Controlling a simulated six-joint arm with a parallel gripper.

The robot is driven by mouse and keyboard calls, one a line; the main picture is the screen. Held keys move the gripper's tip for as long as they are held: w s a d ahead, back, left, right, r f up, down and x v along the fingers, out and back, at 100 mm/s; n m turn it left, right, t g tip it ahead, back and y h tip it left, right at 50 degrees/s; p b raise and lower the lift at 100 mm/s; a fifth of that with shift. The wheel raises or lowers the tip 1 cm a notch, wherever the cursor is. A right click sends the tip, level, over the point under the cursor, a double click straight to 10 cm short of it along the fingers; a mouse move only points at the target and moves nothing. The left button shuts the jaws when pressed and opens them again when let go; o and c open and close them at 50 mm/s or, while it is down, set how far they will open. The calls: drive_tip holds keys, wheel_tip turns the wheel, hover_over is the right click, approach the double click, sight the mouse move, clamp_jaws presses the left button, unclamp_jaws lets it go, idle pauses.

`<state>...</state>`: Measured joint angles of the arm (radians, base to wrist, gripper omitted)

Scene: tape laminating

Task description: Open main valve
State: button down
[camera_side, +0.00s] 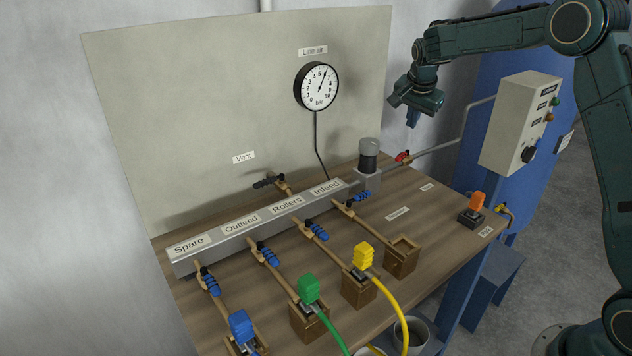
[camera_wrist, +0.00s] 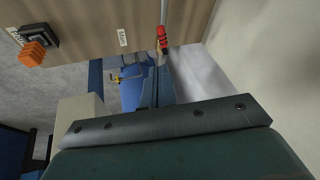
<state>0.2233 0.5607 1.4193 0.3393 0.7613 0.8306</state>
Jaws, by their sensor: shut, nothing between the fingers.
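In the wrist view the red handle (camera_wrist: 162,40) shows near the top, beside a small white label (camera_wrist: 122,37) that seems to read "Main". I cannot tell surely how the handle is turned relative to the pipe. My gripper (camera_side: 413,118) is shut and empty, in the air above the red handle and apart from it.
A gauge (camera_side: 316,86) hangs on the back panel. A manifold (camera_side: 262,222) with several blue-handled valves crosses the table. A control box (camera_side: 520,122) stands right, and an orange plug (camera_side: 477,201) sits at the table's right edge. Bare wood lies in front of the main valve.

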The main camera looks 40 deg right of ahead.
drive_tip(key=shift+n+t+y, duration=0.5)
drive_tip(key=shift+t, duration=0.2)
drive_tip(key=s+d, duration=0.1)
drive_tip(key=s, duration=0.2)
drive_tip(key=s+d, duration=0.1)
drive_tip(key=shift+s+d, duration=0.3)
drive_tip(key=shift+f, duration=0.1)
approach(401, 156)
drive_tip(key=s+d+f, duration=0.1)
drive_tip(key=d+f, duration=0.2)
drive_tip(key=f, duration=0.1)
drive_tip(key=shift+w+a+f, duration=0.1)
drive_tip(key=shift+w+f, duration=0.35)
drive_tip(key=shift+w, duration=0.3)
drive_tip(key=shift+w+a+f, duration=0.1)
drive_tip(key=shift+w+f, duration=0.4)
drive_tip(key=shift+w, duration=0.2)
